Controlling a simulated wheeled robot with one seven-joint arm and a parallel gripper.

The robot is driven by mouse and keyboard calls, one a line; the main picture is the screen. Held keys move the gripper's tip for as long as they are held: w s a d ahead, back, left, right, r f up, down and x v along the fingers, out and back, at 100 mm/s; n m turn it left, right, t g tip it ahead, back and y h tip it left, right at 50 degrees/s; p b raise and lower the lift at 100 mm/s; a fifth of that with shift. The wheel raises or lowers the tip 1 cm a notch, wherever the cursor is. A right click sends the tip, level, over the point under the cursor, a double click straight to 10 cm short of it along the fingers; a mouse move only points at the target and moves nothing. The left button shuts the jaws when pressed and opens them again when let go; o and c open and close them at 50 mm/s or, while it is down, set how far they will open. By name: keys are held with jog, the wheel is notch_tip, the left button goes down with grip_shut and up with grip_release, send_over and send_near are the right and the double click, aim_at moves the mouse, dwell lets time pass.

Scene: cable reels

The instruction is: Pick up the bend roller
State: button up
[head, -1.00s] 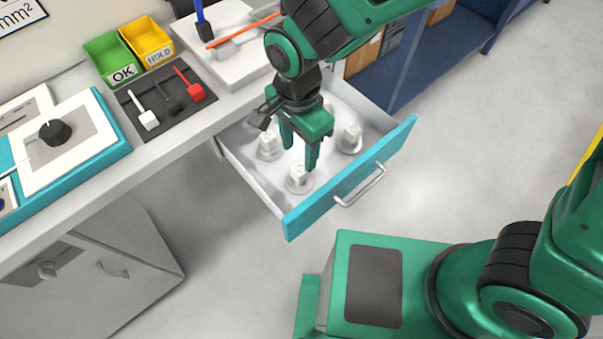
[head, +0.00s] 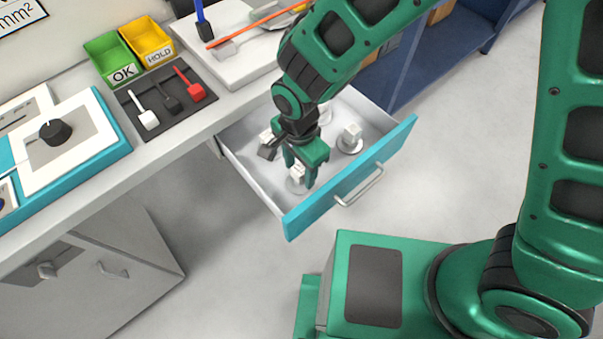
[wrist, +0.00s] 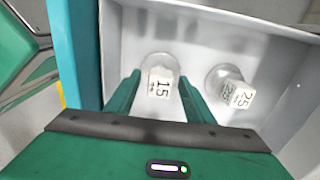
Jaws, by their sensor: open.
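Several bend rollers, each a white block on a round grey base, stand in the open drawer (head: 346,200). The front one (head: 298,174) is partly hidden by my gripper (head: 304,178) in the head view. In the wrist view this roller (wrist: 160,84) is marked 15 and stands between the two green fingers of my gripper (wrist: 155,90), which are open around it. A roller marked 25 (wrist: 238,93) stands to its right in the wrist view, outside the fingers. Another roller (head: 350,138) stands at the drawer's right in the head view. Contact between fingers and roller cannot be told.
The drawer's blue front with its handle (head: 360,186) rises close to my gripper. The counter above holds green (head: 115,58) and yellow (head: 147,40) bins and a dark mat (head: 166,101) with small tools. Open floor lies before the drawer.

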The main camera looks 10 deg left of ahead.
aim_at(300, 168)
grip_shut()
notch_tip(300, 168, up, 10)
dwell(0.8)
jog(key=shift+w, duration=0.1)
